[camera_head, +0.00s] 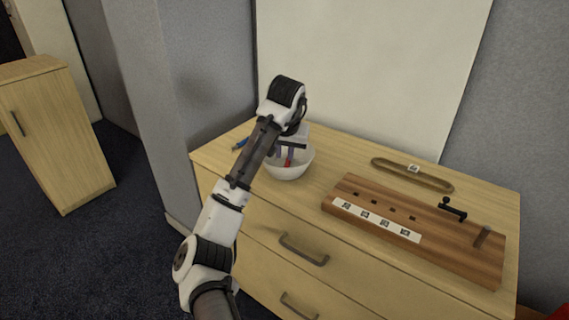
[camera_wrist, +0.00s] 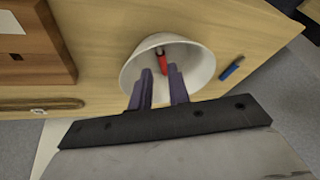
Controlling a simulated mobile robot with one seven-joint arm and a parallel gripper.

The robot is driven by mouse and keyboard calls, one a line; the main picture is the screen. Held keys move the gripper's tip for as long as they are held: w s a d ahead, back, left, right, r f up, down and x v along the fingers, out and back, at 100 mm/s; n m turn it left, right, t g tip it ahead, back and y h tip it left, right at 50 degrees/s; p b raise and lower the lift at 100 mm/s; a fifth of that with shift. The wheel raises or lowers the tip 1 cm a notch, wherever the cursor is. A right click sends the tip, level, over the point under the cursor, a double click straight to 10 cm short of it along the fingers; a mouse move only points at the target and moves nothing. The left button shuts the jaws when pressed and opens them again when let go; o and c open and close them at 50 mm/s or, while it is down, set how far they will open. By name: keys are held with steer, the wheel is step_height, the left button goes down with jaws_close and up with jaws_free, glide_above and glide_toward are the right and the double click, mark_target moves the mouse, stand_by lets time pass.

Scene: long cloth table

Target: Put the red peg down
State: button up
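The red peg (camera_wrist: 164,66) is inside the white bowl (camera_wrist: 205,67) in the wrist view. A small part of the peg (camera_head: 289,162) also shows in the bowl (camera_head: 289,172) in the head view. My gripper (camera_wrist: 161,74) reaches into the bowl from above. Its two purple fingers are apart, with a gap wider than the peg. The peg shows between and beyond the fingertips, with space at its sides. In the head view my gripper (camera_head: 285,154) is over the bowl and partly hidden by my arm.
A blue object (camera_wrist: 232,68) lies on the wooden cabinet top (camera_head: 335,153) beside the bowl. A wooden board (camera_head: 460,252) with holes, printed labels and a black handle stands to the right. A brown elongated loop (camera_head: 430,181) lies behind the board. A wall rises behind.

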steer(key=v, duration=0.3)
steer(key=shift+s+r, duration=0.15)
steer(key=shift+r, duration=0.2)
